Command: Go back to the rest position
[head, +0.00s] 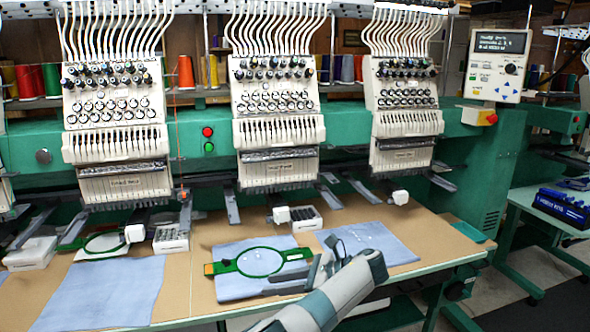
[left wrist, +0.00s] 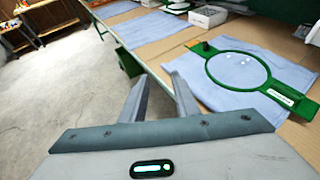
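My left gripper (head: 312,272) is over the front part of the table in the head view, just right of a green hoop (head: 292,255). In the left wrist view its two fingers (left wrist: 158,80) stand apart with nothing held between them. The hoop lies flat on a light blue cloth (head: 235,288), apart from the fingers; it also shows at the right of the left wrist view (left wrist: 296,104). My left forearm hides part of the table's front edge. My right gripper is in neither view.
A brown table (head: 190,285) runs below a green embroidery machine with several white heads (head: 275,100). More blue cloths (head: 130,290) and small white boxes (head: 170,240) lie on it. A control panel (head: 497,65) hangs at the right. Open concrete floor (left wrist: 60,85) shows beyond the table edge.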

